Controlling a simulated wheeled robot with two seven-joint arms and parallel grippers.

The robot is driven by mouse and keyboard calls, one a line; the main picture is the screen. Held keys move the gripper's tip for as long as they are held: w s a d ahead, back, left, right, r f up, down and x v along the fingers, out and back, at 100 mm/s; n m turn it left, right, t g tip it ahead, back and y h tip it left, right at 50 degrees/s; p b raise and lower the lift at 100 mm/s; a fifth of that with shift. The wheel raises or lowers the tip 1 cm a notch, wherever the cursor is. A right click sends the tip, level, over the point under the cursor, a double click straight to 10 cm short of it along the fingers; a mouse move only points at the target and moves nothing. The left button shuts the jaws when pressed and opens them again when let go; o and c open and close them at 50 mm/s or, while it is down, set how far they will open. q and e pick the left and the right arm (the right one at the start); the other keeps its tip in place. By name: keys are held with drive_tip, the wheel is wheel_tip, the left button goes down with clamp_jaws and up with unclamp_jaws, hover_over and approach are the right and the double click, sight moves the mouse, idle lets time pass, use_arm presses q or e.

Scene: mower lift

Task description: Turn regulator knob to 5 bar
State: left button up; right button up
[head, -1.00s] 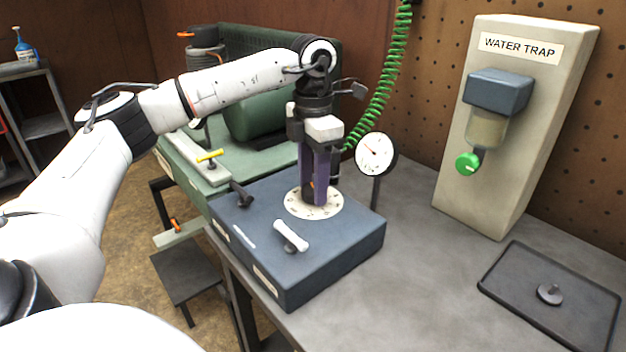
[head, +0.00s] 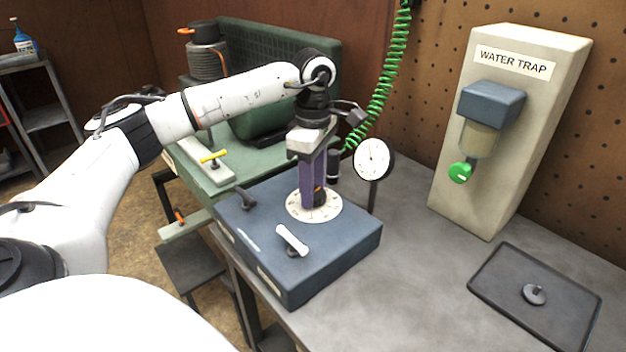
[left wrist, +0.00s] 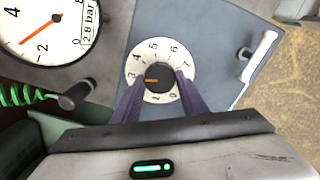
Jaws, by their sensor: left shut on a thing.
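My left gripper (head: 315,200) points down with its purple fingers shut on the dark regulator knob (left wrist: 160,77). The fingers hide part of the knob in the head view. The knob sits in the middle of a round white numbered dial (head: 298,212) on top of a blue-grey box (head: 305,265). In the left wrist view the knob's orange mark points left, at about 3 on the dial (left wrist: 143,62). The round pressure gauge (head: 374,160) stands behind the box; in the left wrist view its small display (left wrist: 89,24) reads 2.8 bar. My right gripper is not in view.
A white-handled lever (head: 292,240) and a dark lever (head: 245,198) stand on the box. A green machine (head: 275,85) is behind. A water trap (head: 490,125) and a dark tray (head: 500,290) are at right. The grey bench between is clear.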

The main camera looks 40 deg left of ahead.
use_arm(q)
drive_tip(key=m+p, duration=0.1)
drive_tip(key=m, duration=0.2)
drive_tip(key=shift+r, duration=0.1)
drive_tip(key=m+p, duration=0.1)
drive_tip(key=m, duration=0.3)
drive_tip(key=shift+w, duration=0.1)
drive_tip(key=m, duration=0.4)
drive_tip(key=shift+d+m+p, duration=0.1)
drive_tip(key=shift+m+p, duration=0.3)
drive_tip(key=shift+m, duration=1.5)
drive_tip(key=o, duration=1)
wheel_tip(320, 180, up, 10)
drive_tip(key=shift+r, duration=0.1)
